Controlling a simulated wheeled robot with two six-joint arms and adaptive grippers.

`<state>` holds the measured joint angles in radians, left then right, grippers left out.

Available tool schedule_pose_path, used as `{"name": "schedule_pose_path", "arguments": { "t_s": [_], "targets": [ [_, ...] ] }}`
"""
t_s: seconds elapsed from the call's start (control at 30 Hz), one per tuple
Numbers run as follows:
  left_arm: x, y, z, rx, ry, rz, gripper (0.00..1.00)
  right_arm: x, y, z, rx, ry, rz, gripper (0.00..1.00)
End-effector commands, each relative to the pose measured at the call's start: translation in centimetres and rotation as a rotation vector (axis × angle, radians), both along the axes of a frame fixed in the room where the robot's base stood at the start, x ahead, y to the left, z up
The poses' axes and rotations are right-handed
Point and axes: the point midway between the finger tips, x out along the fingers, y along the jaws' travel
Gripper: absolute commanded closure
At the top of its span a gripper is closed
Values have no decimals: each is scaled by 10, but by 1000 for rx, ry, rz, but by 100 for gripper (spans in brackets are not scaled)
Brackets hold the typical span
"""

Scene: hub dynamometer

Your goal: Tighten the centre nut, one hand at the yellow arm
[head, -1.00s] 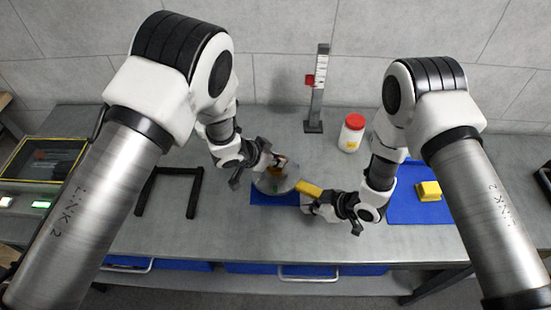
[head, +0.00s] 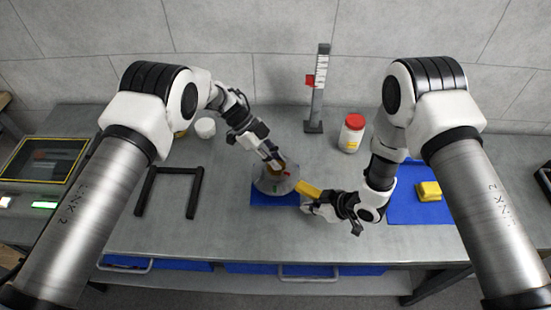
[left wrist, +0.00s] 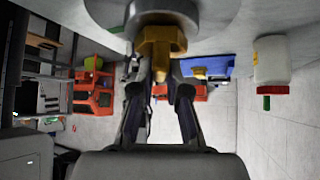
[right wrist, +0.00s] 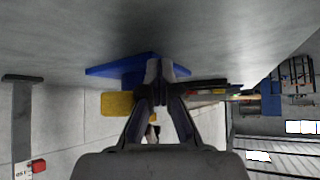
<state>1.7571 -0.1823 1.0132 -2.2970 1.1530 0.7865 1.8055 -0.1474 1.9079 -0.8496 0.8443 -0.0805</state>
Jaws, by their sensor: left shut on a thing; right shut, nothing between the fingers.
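The hub (head: 268,187) is a grey disc on a blue mat (head: 270,201) on the bench; its underside edge also shows in the left wrist view (left wrist: 215,14). My left gripper (head: 277,164) is shut on the brass centre nut (left wrist: 160,42), which sits between its fingertips at the hub's middle. The yellow arm (head: 309,188) sticks out from the hub's right side; it also shows in the right wrist view (right wrist: 117,104). My right gripper (right wrist: 160,78) is shut and empty, beside the yellow arm on its near side. Whether it touches the arm is unclear.
A black U-shaped frame (head: 171,171) lies left of the hub. A white round container (head: 205,128) stands behind it. A post with a red marker (head: 317,95) and a red-lidded jar (head: 352,135) stand behind. A yellow block (head: 429,191) rests on the right blue mat (head: 404,208).

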Motion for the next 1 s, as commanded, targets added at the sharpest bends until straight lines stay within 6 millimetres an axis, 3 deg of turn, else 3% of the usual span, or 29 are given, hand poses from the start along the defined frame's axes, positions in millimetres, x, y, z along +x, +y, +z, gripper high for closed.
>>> {"name": "schedule_pose_path", "arguments": {
  "t_s": [1.0],
  "targets": [
    [-1, -1, 0, -1, 0, 1, 100, 26, -16, 0, 0, 0, 0, 100]
  ]
}}
